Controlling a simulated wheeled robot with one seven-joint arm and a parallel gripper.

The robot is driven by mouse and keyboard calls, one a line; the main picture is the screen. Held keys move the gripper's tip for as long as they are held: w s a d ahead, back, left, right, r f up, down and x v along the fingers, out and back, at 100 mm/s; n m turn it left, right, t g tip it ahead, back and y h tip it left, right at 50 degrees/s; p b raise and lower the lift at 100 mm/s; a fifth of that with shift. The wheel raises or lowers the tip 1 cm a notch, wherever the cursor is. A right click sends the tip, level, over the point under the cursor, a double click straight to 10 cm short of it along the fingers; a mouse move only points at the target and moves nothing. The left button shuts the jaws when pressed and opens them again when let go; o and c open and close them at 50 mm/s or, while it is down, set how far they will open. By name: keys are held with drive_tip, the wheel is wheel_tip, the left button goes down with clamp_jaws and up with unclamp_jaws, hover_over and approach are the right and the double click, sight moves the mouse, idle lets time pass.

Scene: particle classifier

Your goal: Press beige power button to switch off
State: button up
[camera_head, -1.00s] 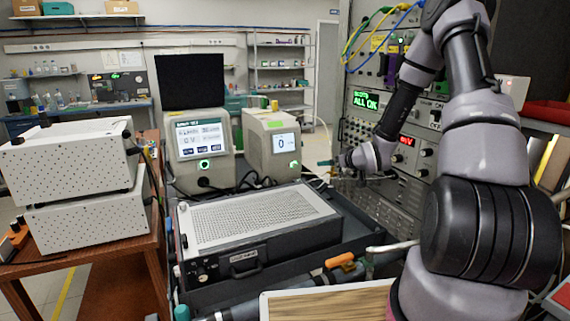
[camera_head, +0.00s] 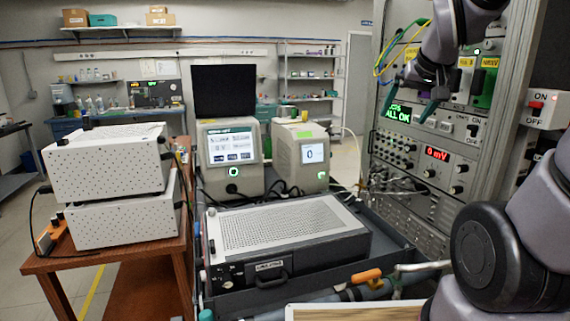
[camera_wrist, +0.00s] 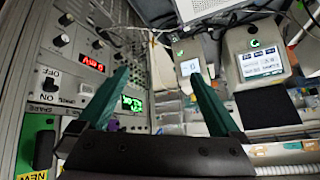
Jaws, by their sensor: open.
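Two beige devices stand behind the dark grey perforated box. The left one (camera_head: 219,190) has a large lit screen and a green-lit round button (camera_head: 235,172). The right one (camera_head: 286,160) has a small screen reading 0 and a green-lit button (camera_head: 321,175). In the wrist view, seen upside down, the large-screen device's button (camera_wrist: 254,43) and the small-screen device's button (camera_wrist: 181,53) also glow green. My gripper (camera_head: 410,108) is open and empty, up at the right by the instrument rack, apart from both devices. Its green fingers (camera_wrist: 160,78) spread in the wrist view.
The instrument rack (camera_head: 446,205) with knobs, switches, cables and lit displays rises at the right. The perforated box (camera_head: 270,225) lies in front of the beige devices. White boxes (camera_head: 108,165) are stacked on a brown table at the left. Cables run behind the devices.

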drive_tip(key=s+a+r+m+g+y, duration=0.1)
drive_tip(key=s+a+r+y, duration=0.1)
drive_tip(key=s, duration=0.9)
drive_tip(key=shift+s+a+r+m, duration=0.2)
drive_tip(key=shift+a+r+m, duration=0.15)
drive_tip(key=shift+a, duration=0.25)
clamp_jaws()
idle(0.5)
